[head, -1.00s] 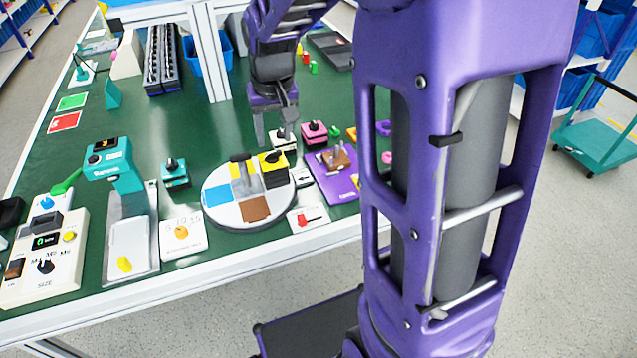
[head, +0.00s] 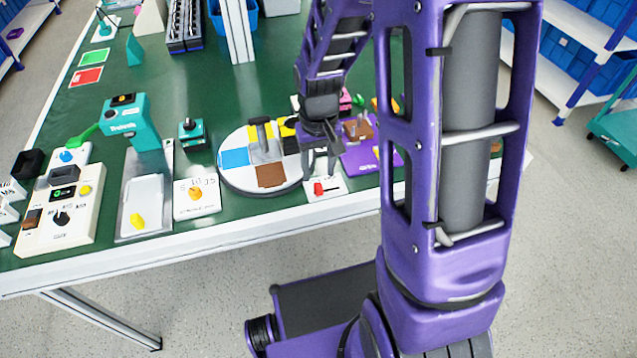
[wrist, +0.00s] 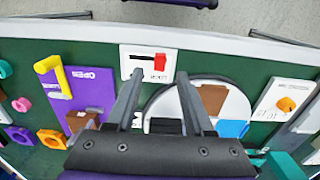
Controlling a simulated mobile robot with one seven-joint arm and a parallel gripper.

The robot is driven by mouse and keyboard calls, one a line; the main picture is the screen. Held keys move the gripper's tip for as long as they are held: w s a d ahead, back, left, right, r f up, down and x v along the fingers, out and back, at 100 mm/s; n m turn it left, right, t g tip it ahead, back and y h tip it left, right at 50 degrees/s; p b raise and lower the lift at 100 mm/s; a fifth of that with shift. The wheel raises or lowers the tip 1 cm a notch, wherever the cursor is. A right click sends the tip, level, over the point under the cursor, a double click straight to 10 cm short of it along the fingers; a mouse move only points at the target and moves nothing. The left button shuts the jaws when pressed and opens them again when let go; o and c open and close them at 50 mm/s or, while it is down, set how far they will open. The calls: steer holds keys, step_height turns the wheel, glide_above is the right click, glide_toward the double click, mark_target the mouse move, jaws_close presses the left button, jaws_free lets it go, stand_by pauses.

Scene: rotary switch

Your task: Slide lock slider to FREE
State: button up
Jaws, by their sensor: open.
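The lock slider is a small white plate (head: 329,185) with a red knob (head: 318,188), near the table's front edge. In the head view the knob sits left on the plate; in the wrist view the red knob (wrist: 160,63) sits toward the right end of a dark slot. The plate's printed lettering is too small to read. My gripper (head: 320,170) is open and empty above the plate, on the table side. In the wrist view its fingertips (wrist: 158,80) are spread on either side of the knob's line and appear short of the knob.
A round white turntable (head: 228,176) with coloured sectors and a grey handle stands just left of the plate. A purple panel (head: 360,164) lies to the right. A white dial plate (head: 207,205) is farther left.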

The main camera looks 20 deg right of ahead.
mark_target(319, 186)
steer(key=shift+f+b, duration=0.3)
steer(key=shift+f, duration=2.05)
jaws_close()
steer(key=shift+d, duration=0.1)
